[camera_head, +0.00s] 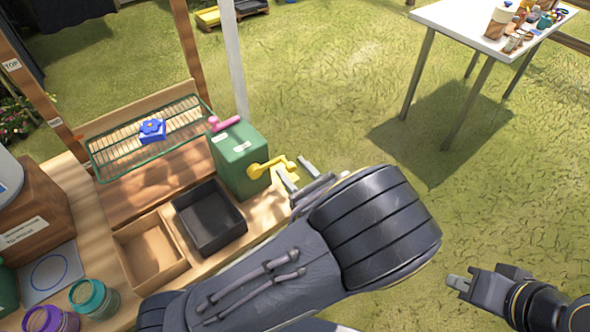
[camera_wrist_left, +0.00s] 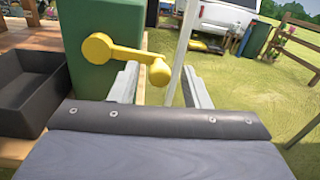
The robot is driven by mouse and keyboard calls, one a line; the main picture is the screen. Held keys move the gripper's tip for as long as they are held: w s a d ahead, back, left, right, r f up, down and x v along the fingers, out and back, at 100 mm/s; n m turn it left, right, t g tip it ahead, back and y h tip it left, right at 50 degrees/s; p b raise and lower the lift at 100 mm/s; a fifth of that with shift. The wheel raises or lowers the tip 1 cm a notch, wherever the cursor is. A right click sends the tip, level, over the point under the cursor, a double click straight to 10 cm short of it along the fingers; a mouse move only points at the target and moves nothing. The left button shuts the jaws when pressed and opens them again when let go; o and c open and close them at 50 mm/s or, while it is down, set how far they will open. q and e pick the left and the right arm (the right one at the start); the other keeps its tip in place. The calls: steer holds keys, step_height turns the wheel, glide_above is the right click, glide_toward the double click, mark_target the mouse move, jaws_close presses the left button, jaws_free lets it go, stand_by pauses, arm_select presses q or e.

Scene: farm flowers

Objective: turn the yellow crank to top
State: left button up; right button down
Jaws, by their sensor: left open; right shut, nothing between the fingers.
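The yellow crank (camera_head: 272,167) is on the right side of a green box (camera_head: 238,158) on the wooden bench. In the left wrist view the crank (camera_wrist_left: 124,50) runs from its hub on the box rightward to a knob, roughly level. My left gripper (camera_head: 296,172) is open just to the right of the crank. In the left wrist view the knob appears between the fingers of the left gripper (camera_wrist_left: 160,86), nearer the left finger; I cannot tell whether they touch. My right gripper (camera_head: 463,284) is shut and empty at the lower right, over grass.
A pink handle (camera_head: 225,123) tops the green box. A black tray (camera_head: 209,218) and a wooden tray (camera_head: 150,252) are beside it. A white post (camera_head: 234,60) stands behind. A white table (camera_head: 480,28) is at the upper right. Open grass lies between.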

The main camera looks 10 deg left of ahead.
arm_select(q)
steer(key=shift+c, duration=0.3)
jaws_close()
steer(key=shift+f, duration=0.1)
